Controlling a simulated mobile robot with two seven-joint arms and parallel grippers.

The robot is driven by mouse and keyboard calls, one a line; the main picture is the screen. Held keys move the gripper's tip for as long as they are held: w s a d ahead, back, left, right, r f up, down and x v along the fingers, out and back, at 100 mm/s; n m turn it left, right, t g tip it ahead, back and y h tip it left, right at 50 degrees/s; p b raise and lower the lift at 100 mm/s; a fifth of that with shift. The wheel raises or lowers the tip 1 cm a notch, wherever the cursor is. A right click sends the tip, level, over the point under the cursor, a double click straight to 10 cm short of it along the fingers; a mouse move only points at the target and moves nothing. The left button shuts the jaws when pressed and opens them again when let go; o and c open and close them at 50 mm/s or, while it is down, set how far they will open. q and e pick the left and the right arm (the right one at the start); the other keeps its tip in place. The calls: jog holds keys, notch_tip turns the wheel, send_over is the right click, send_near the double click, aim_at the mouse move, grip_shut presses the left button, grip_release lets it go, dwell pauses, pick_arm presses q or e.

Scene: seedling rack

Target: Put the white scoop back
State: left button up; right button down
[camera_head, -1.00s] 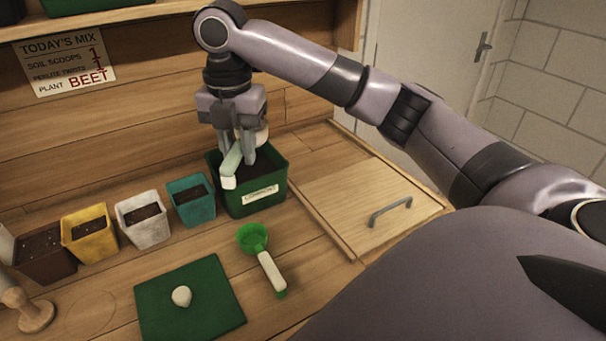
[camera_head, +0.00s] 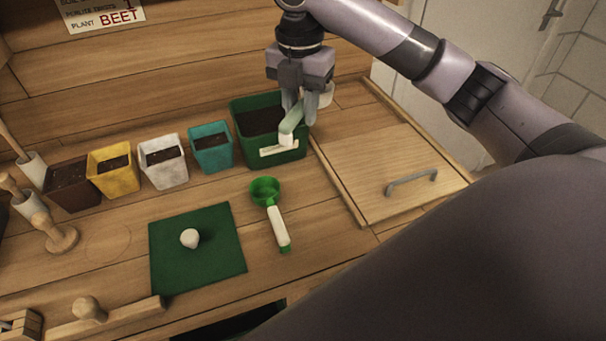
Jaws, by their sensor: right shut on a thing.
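The white scoop is in my right gripper (camera_head: 302,112), which is shut on its pale handle (camera_head: 291,121). Its white cup (camera_head: 326,96) shows partly behind the fingers, to their right. The handle points toward the front left, across the right part of the dark green soil bin (camera_head: 284,155), and hides part of the bin's label. I cannot tell whether the scoop touches the bin. What the cup holds is hidden. My left gripper is not in view.
A green scoop (camera_head: 265,190) lies in front of the bin. Teal (camera_head: 211,155), white (camera_head: 165,173), yellow and brown pots stand left. A green mat (camera_head: 198,271) bears a small pale lump. A faint circle (camera_head: 108,243) marks bare bench. A handled wooden panel (camera_head: 395,165) lies right.

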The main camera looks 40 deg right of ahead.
notch_tip(320, 180, down, 16)
jog(key=shift+f, duration=0.2)
jog(key=shift+f, duration=0.1)
dwell(0.3)
jog(key=shift+f, duration=0.5)
jog(key=c, duration=0.9)
grip_release()
jog(key=shift+r, duration=0.1)
notch_tip(320, 180, up, 13)
jog(key=shift+r, duration=0.1)
jog(key=shift+s+a, duration=0.1)
